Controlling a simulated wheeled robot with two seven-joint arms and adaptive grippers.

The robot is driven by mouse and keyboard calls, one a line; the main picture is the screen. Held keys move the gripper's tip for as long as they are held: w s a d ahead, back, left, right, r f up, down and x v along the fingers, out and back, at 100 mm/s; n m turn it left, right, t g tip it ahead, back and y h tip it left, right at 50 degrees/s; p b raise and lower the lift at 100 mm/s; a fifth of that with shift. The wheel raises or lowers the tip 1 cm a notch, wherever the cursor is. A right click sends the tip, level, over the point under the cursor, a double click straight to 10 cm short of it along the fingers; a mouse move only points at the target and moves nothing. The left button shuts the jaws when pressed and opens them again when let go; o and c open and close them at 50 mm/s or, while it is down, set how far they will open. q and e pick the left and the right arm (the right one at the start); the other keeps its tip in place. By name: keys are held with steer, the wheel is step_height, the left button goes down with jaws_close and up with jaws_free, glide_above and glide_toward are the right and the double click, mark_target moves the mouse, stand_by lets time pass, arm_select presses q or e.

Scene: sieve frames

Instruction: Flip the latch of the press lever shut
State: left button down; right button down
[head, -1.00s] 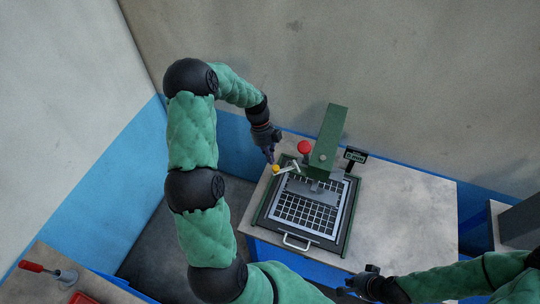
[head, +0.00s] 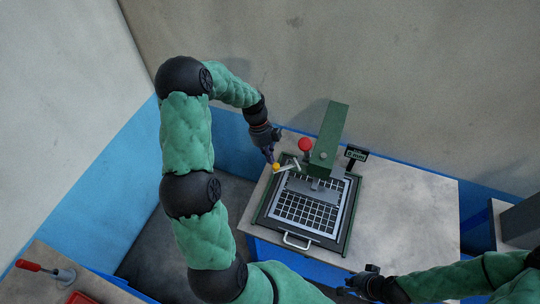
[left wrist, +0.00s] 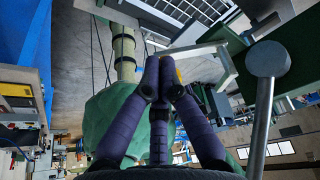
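The press (head: 329,135) is a green column with a red knob (head: 305,145), standing at the back of a dark frame. The latch (head: 288,167) is a pale bar at the frame's back left corner, with a yellow knob (head: 276,166) at its left end. My left gripper (head: 271,157) is at this knob. In the left wrist view its purple fingertips (left wrist: 160,68) are together, and a bit of yellow shows just behind the right one. I see no clear grip on the knob. My right gripper (head: 352,290) is at the table's front edge, away from the press; its fingers are unclear.
A screen with a black grid (head: 302,213) lies in the frame, with a pale handle (head: 297,242) at the front. A small black display (head: 356,153) stands right of the press. The grey table (head: 410,205) is clear on the right. A wall is close behind.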

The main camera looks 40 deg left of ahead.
arm_select(q)
steer(key=shift+s+f+n, duration=0.1)
steer(key=shift+s+n, duration=0.05)
steer(key=shift+n, duration=0.15)
steer(key=s+d+n+t+b, duration=0.2)
steer(key=d+n+b, duration=0.4)
steer(key=b, duration=0.3)
steer(key=shift+s+n+t+y, duration=0.3)
steer(key=shift+s+n+t, duration=0.1)
steer(key=shift+s+n, duration=0.25)
steer(key=shift+b, duration=0.3)
